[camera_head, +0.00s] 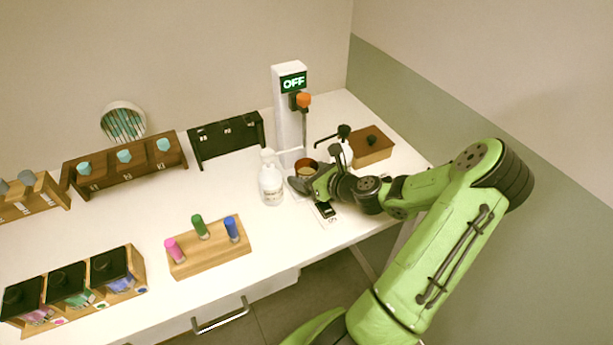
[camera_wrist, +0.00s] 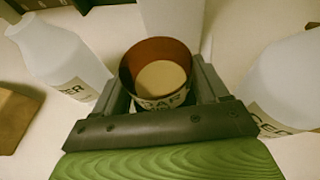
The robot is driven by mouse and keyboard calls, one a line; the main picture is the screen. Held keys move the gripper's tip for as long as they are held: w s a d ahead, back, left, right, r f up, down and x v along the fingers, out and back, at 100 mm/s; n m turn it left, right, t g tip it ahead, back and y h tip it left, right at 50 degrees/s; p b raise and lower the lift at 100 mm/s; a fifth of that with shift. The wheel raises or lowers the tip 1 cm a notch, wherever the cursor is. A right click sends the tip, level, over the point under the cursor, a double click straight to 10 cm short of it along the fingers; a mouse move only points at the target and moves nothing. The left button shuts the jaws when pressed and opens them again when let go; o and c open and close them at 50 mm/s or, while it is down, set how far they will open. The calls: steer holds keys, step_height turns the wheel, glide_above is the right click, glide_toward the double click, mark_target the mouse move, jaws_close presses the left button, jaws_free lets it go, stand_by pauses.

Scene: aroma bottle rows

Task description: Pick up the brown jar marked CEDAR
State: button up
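A round brown jar (camera_wrist: 156,75), open at the top with a pale tan disc inside, stands between my gripper's fingers in the wrist view. Its white label is partly hidden by the gripper; only a few letters show and I cannot read the whole word. In the head view the jar (camera_head: 306,166) is beside the tip of my gripper (camera_head: 302,184), near the white post. My gripper (camera_wrist: 162,92) has one dark finger on each side of the jar, very close to its wall. I cannot tell whether they press on it.
A white bottle (camera_wrist: 62,62) stands to the left and another (camera_wrist: 285,85) to the right, both close to my gripper. A post with an OFF display (camera_head: 288,110) rises behind. A wooden box (camera_head: 371,147) is at right. A block with three coloured vials (camera_head: 208,250) stands at front.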

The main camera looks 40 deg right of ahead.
steer(key=c, duration=0.7)
steer(key=shift+c, duration=0.5)
